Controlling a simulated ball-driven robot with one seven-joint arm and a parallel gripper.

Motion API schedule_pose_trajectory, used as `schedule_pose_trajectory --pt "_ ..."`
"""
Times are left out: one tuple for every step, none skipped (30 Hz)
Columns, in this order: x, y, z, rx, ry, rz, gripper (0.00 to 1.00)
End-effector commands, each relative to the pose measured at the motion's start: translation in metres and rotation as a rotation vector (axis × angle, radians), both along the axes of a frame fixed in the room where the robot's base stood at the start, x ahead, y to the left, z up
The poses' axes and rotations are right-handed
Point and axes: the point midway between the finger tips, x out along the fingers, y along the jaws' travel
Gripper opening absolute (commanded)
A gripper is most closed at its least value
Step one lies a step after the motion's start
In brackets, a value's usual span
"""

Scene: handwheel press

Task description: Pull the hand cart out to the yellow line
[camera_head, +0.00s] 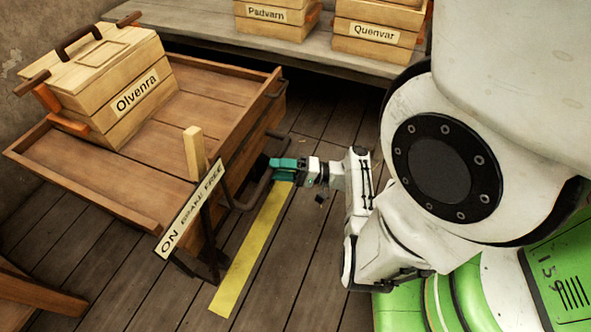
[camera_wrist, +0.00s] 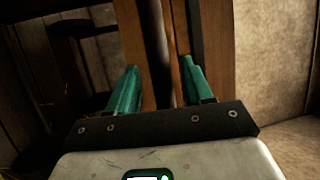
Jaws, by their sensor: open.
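The wooden hand cart (camera_head: 120,190) stands left of the yellow line (camera_head: 245,265) on the floor. A dark metal handle bar (camera_head: 262,192) sticks out from its right side, close to the line's far end. My gripper (camera_head: 272,163) is open, its teal fingers at this bar. In the wrist view, a dark upright bar (camera_wrist: 155,40) shows between my open fingers (camera_wrist: 160,70); I cannot tell whether they touch it. A brake plate marked ON, BRAKE, FREE (camera_head: 190,212) is on the cart's near side. The wooden-topped lever (camera_head: 194,152) rises behind the plate's FREE half.
A crate labelled Olvenra (camera_head: 110,85) rides on the cart. A bench (camera_head: 225,40) at the back holds crates labelled Padvarn (camera_head: 267,15) and Quenvar (camera_head: 375,32). Wooden furniture (camera_head: 35,295) stands at the lower left. The plank floor around the line is clear up to my base.

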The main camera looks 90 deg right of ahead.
Motion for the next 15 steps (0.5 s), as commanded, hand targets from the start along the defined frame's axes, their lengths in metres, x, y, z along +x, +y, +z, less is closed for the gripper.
schedule_pose_trajectory --pt "-0.010 -0.002 -0.002 0.001 0.000 -0.005 0.51" --pt "-0.016 -0.002 -0.003 0.000 -0.001 -0.005 0.51" --pt "-0.024 -0.003 -0.004 -0.001 -0.002 -0.005 0.51" --pt "-0.029 -0.004 -0.006 0.000 -0.001 -0.005 0.51" --pt "-0.035 -0.004 -0.007 0.000 -0.001 -0.005 0.51" --pt "-0.041 -0.004 -0.008 0.000 -0.002 -0.004 0.51" --pt "-0.045 -0.005 -0.008 -0.001 -0.002 -0.005 0.51" --pt "-0.049 -0.005 -0.010 -0.001 -0.001 -0.003 0.51" --pt "-0.054 -0.006 -0.011 0.000 -0.001 -0.004 0.51" --pt "-0.057 -0.005 -0.011 0.000 -0.001 -0.003 0.51" --pt "-0.060 -0.006 -0.012 0.000 -0.001 -0.003 0.51" --pt "-0.063 -0.006 -0.012 -0.001 0.000 -0.002 0.51" --pt "-0.065 -0.005 -0.012 -0.001 0.000 -0.001 0.51" --pt "-0.066 -0.005 -0.013 -0.001 0.000 -0.001 0.51" --pt "-0.067 -0.006 -0.013 -0.001 0.000 0.000 0.51"
